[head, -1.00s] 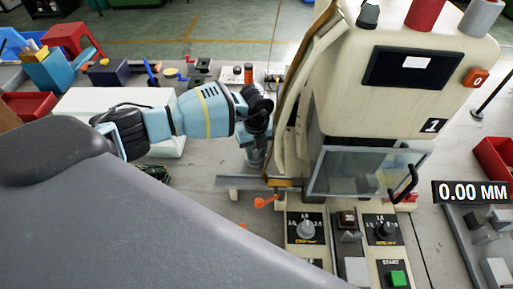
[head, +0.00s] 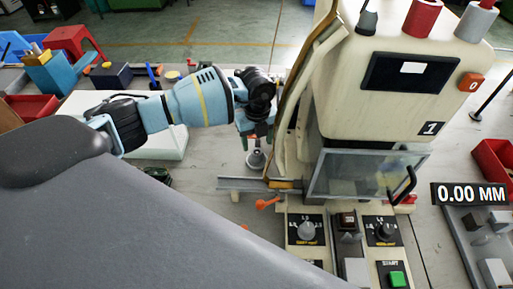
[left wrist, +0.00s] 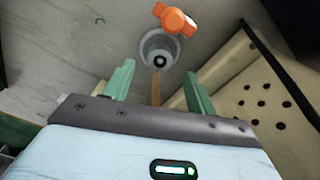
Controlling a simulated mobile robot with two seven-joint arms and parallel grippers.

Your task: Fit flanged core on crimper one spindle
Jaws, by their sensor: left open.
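Crimper one (head: 345,90) is the cream machine marked 1 at the right of the head view. A grey metal flanged piece (head: 256,160), which looks like the flanged core, stands upright at its left side. In the left wrist view a round grey flanged piece with a dark centre (left wrist: 158,54) shows just beyond the fingertips. My left gripper (left wrist: 155,82) is open, its green fingers on either side of the line to that piece. In the head view the left gripper (head: 254,136) is above the flanged piece. I cannot make out a separate spindle.
An orange lever (head: 267,203) sticks out by a metal rail (head: 235,184). A clear guard (head: 360,173) and a control panel (head: 306,231) are on the machine's front. A white box (head: 85,103) lies behind my left arm.

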